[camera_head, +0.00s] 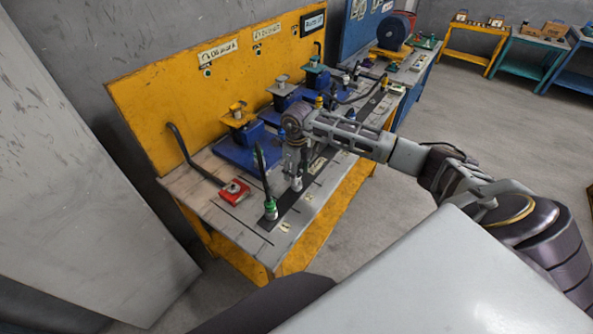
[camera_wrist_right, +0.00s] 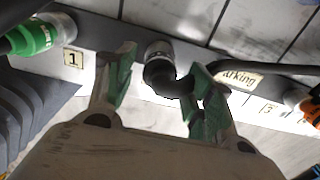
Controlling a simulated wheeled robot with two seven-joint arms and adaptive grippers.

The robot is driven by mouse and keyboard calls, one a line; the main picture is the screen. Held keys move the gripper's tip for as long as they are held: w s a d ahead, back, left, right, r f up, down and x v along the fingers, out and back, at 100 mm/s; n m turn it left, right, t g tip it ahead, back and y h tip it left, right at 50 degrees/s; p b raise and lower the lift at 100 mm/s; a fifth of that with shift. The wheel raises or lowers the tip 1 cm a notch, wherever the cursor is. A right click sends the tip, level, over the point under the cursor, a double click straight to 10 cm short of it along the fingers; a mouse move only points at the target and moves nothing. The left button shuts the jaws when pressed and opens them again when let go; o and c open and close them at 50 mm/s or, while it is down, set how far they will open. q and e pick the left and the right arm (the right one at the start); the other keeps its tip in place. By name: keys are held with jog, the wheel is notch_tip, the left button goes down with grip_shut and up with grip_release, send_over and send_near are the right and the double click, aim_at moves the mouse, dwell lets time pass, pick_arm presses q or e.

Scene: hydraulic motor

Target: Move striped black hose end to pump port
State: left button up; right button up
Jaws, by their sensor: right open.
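In the right wrist view a black hose end with a silver collar (camera_wrist_right: 159,52) stands by a "Parking" label (camera_wrist_right: 240,79); I cannot make out stripes on it. My right gripper (camera_wrist_right: 165,72) is open, its green-padded fingers on either side of this hose end. I cannot tell whether they touch it. In the head view my right gripper (camera_head: 294,160) points down over the bench's front strip, above a silver collar (camera_head: 297,184). Pumps with blue bases (camera_head: 239,150) stand behind it; which port is meant is unclear. My left gripper is not in view.
A green-collared hose end (camera_head: 270,208) stands left of the right gripper, also in the right wrist view (camera_wrist_right: 34,37). An orange-collared one (camera_wrist_right: 305,107) is on the other side. A red part (camera_head: 234,191) lies on the bench (camera_head: 205,199). A yellow back panel (camera_head: 165,105) rises behind.

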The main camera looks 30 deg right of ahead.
dwell(0.8)
grip_shut()
jog(key=shift+r, duration=0.2)
dwell(0.4)
jog(key=shift+r, duration=0.15)
jog(key=shift+r, duration=0.1)
jog(key=shift+r+p, duration=0.8)
jog(key=shift+r, duration=0.6)
